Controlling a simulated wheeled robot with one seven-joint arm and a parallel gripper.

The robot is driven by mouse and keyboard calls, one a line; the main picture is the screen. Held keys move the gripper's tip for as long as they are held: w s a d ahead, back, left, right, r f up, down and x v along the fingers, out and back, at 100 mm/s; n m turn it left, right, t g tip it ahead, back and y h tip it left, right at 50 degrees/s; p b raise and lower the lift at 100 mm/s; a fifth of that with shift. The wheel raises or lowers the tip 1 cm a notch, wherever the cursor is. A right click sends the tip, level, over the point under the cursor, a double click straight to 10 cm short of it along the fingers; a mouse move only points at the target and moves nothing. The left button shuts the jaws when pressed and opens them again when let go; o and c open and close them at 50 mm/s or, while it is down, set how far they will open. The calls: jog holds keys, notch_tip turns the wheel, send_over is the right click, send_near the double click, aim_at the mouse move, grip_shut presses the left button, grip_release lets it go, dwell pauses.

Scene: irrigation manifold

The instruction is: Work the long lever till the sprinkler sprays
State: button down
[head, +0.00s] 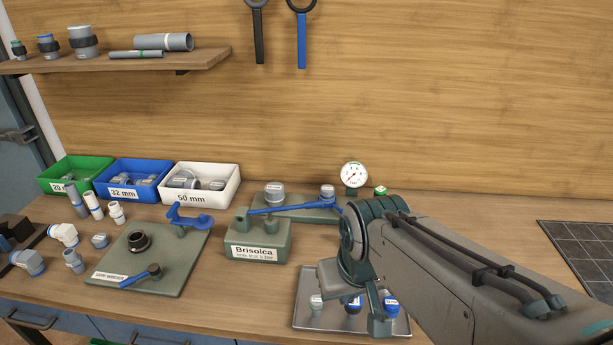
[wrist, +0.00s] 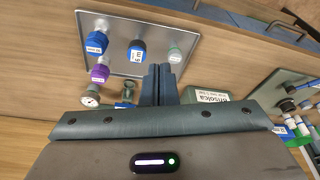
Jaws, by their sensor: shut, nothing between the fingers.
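The long blue lever (head: 295,208) lies nearly level above the green Brisolca block (head: 256,243) and the green base (head: 300,214) behind it. A grey round fitting (head: 274,194) stands on that base. My gripper (wrist: 159,70) is shut and empty, pointing over the metal tray (wrist: 120,25) in the wrist view. It is apart from the lever, to its right and nearer in the head view. The Brisolca block also shows in the wrist view (wrist: 210,98). I see no water spray and cannot pick out the sprinkler for certain.
A pressure gauge (head: 354,175) stands behind my arm. The metal tray (head: 304,310) holds several capped fittings. A plate with a short blue lever (head: 140,277) and a blue handle (head: 189,217) lies left. Green, blue and white bins (head: 203,200) line the back. A dark grid mat (head: 582,262) is right.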

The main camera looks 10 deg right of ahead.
jog(key=shift+s, duration=0.1)
notch_tip(320, 180, up, 14)
jog(key=m+h, duration=0.2)
jog(key=m, duration=0.2)
send_over(310, 206)
jog(key=s+a, duration=0.2)
jog(key=a, duration=0.1)
jog(key=shift+d+p, duration=0.25)
jog(key=shift+p, duration=0.05)
jog(key=shift+f, duration=0.1)
jog(key=x, duration=0.4)
jog(key=s+p+x, duration=0.1)
jog(key=x, duration=0.8)
jog(key=shift+s+d+f, duration=0.15)
jog(key=shift+d+f, duration=0.05)
jog(key=shift+f, duration=0.3)
